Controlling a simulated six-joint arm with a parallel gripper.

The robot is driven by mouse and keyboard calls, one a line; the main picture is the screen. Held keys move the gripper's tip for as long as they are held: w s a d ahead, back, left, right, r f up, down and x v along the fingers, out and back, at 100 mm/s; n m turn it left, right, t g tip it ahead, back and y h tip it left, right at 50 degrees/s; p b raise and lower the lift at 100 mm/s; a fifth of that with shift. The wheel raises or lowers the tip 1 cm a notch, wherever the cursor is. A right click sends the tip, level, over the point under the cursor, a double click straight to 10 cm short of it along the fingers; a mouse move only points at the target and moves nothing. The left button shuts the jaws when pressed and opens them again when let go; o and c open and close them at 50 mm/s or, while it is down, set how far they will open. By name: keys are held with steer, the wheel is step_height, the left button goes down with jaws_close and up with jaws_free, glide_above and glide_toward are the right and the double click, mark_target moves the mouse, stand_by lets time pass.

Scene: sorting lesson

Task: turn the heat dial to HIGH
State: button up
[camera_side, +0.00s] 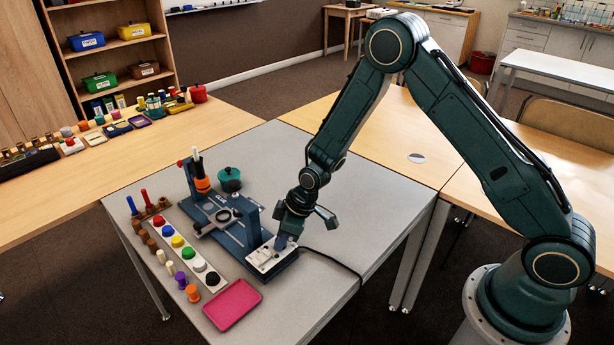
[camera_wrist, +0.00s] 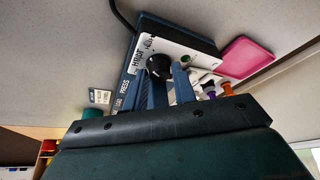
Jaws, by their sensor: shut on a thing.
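The heat dial (camera_wrist: 159,66) is a round black knob on a white panel (camera_wrist: 180,49) at one end of the blue machine (camera_side: 226,210). The panel also shows in the side view (camera_side: 262,261). My gripper (camera_wrist: 161,73) is shut on the dial, with one blue finger on each side of it in the wrist view. In the side view my gripper (camera_side: 281,241) reaches down to the panel and hides the dial. Lettering sits beside the dial, but I cannot read for sure which setting it points to.
A pink tray (camera_side: 232,304) lies in front of the panel. A white strip with several coloured knobs (camera_side: 177,241) and pegs stands left of the machine. A teal pot (camera_side: 229,176) stands behind. A black cable (camera_side: 335,261) runs right. The grey table's right side is clear.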

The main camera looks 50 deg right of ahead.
steer(key=shift+m+h, duration=0.5)
steer(key=shift+m, duration=0.7)
steer(key=o, duration=1)
steer(key=shift+t, duration=0.3)
steer(key=shift+n, duration=0.4)
